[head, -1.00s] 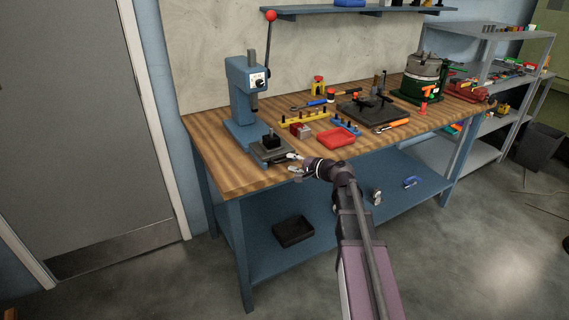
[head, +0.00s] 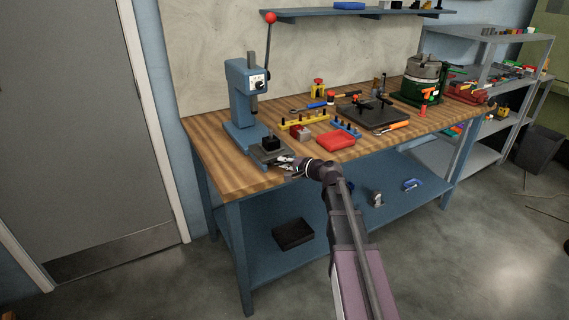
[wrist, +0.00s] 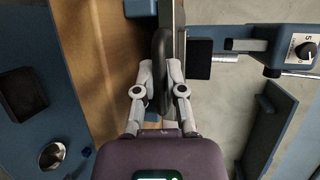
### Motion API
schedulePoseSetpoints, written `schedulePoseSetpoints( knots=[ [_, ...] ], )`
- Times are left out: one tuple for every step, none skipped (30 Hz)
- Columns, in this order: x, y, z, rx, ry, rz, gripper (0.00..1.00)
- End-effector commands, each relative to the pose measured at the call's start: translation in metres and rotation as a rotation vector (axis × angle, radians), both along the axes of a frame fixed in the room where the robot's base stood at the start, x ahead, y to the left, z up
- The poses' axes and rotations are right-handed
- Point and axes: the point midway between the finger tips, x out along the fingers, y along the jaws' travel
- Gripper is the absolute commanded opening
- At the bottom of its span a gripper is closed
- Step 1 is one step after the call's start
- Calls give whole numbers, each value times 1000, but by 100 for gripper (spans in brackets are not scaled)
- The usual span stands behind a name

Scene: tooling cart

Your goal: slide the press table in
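The press (head: 240,95) is blue with a dial and a red-balled lever, at the bench's left end. Its grey press table (head: 262,158) sticks out in front of the press base toward the bench's front edge, with a black block (head: 271,143) on it. My gripper (head: 279,162) is at the table's front end. In the wrist view, my gripper's fingers (wrist: 160,72) lie on both sides of a dark rounded handle (wrist: 160,42) and look closed against it. The black block shows just right of it (wrist: 199,58). The finger contact is partly hidden.
A red tray (head: 336,139), a yellow strip (head: 303,121) and a dark plate fixture (head: 374,115) lie right of the press. A black bin (head: 293,233) sits on the lower shelf. The wooden bench (head: 222,165) is bare left of the press.

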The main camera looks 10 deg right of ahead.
Motion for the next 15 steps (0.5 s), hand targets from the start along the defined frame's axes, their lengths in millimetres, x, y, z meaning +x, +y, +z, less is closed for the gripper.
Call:
schedulePoseSetpoints(
  knots=[
    [0, 0, 0, 0, 0, 1, 0],
    [0, 0, 0, 0, 0, 1, 0],
    [0, 0, 0, 0, 0, 1, 0],
    [1, 0, 0, 0, 0, 1, 0],
    [2, 1, 0, 0, 0, 1, 0],
    [5, 1, 0, 0, 0, 1, 0],
    [8, 2, 0, 0, 0, 1, 0],
    [12, 3, 0, 0, 0, 1, 0],
    [18, 5, 0, 0, 0, 1, 0],
    [23, 6, 0, 0, 0, 1, 0],
    [29, 7, 0, 0, 0, 1, 0],
    [35, 9, 0, 0, 0, 1, 0],
    [39, 11, 0, 0, 0, 2, 0],
    [42, 12, 0, 1, 1, 2, 0],
    [45, 14, 0, 1, 1, 2, 0]
  ],
)
